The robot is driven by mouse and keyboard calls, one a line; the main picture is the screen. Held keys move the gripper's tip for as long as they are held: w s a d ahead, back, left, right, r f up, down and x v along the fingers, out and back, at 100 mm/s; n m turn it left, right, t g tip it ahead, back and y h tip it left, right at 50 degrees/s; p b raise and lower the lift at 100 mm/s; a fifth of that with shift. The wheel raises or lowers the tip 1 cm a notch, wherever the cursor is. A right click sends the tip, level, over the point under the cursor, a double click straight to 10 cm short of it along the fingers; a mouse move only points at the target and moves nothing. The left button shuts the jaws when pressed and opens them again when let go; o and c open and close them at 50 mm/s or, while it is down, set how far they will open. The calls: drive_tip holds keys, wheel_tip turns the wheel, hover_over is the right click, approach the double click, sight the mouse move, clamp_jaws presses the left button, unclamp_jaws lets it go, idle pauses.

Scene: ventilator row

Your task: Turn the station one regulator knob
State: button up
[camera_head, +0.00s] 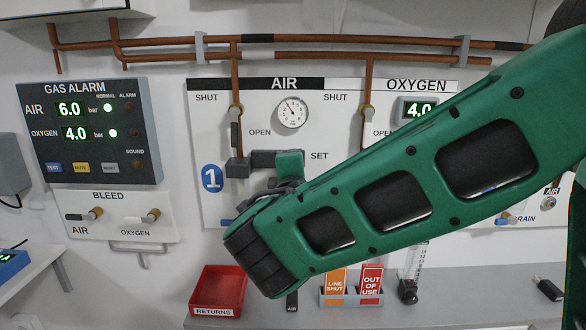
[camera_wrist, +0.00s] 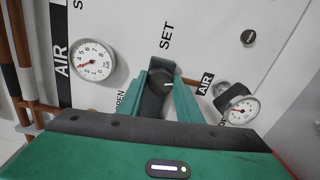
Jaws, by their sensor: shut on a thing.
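The station one regulator knob (camera_wrist: 157,84) is dark with a small pale mark, below the SET label in the wrist view. My gripper (camera_wrist: 163,82) has its green fingers on either side of the knob and is shut on it. In the head view my gripper (camera_head: 289,164) is at the panel left of SET, and my green arm hides the knob and much of the lower panel. The AIR panel (camera_head: 204,140) carries a blue 1 sign (camera_head: 212,178). Its round gauge (camera_head: 292,112) also shows in the wrist view (camera_wrist: 92,60).
Air and oxygen valve handles (camera_head: 236,118) (camera_head: 367,112) hang on copper pipes. A gas alarm box (camera_head: 90,130) reads AIR 6.0 and OXYGEN 4.0, with green lights. A red returns bin (camera_head: 217,292) and a tag holder (camera_head: 350,298) stand on the shelf below. A second gauge (camera_wrist: 240,108) lies right of my gripper.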

drive_tip(key=m, duration=0.5)
drive_tip(key=shift+d+f+m, duration=0.25)
drive_tip(key=shift+f+m, duration=0.05)
drive_tip(key=shift+m, duration=0.1)
idle(0.4)
drive_tip(key=o, duration=1)
drive_tip(key=shift+o, duration=0.2)
drive_tip(key=shift+a, duration=0.1)
drive_tip(key=shift+r, duration=0.1)
drive_tip(key=shift+s, duration=0.25)
drive_tip(key=s, duration=1)
drive_tip(key=shift+r, duration=0.15)
